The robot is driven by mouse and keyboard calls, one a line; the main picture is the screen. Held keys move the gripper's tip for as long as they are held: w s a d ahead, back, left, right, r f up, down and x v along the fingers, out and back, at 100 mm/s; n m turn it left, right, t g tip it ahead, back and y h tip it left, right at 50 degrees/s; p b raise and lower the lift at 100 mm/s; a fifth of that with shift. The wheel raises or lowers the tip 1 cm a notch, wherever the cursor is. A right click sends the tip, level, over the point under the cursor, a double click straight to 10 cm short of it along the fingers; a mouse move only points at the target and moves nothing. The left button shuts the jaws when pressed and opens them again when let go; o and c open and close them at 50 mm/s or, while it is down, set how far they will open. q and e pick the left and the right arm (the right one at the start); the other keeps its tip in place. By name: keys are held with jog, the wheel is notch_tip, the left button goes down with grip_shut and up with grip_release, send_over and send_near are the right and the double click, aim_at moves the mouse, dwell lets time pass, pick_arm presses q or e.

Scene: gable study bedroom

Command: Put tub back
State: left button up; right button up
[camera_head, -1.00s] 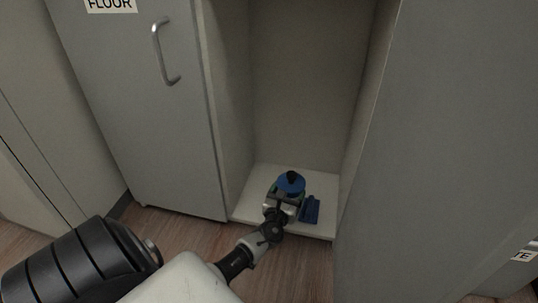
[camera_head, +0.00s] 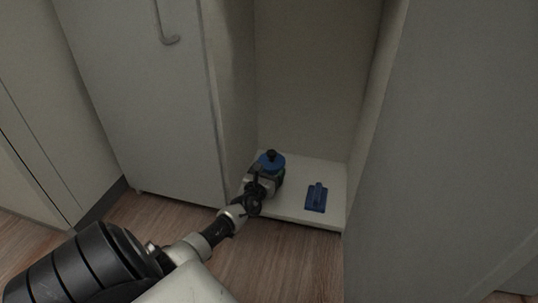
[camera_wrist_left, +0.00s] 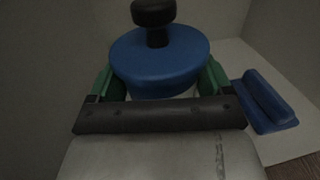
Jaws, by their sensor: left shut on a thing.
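The tub (camera_wrist_left: 160,62) has a blue round lid with a black knob on top. It also shows in the head view (camera_head: 270,161), at the left side of the cabinet's white bottom shelf (camera_head: 322,173). My left gripper (camera_wrist_left: 162,80) has its green fingers on both sides of the tub and is shut on it. The tub looks upright. Its lower part is hidden behind the gripper, so I cannot tell whether it touches the shelf. My right gripper is not in view.
A blue handled object (camera_head: 316,198) lies on the shelf to the right of the tub, apart from it. Cabinet side walls stand close on the left and right. A grey door (camera_head: 150,100) with a metal handle is at left. The wooden floor (camera_head: 285,262) is in front.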

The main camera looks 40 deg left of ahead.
pick_arm(q)
notch_tip(320, 180, down, 4)
jog(key=b, duration=0.3)
jog(key=shift+r, duration=0.2)
jog(key=o, duration=1.2)
jog(key=shift+f, duration=0.25)
jog(key=shift+r, duration=0.1)
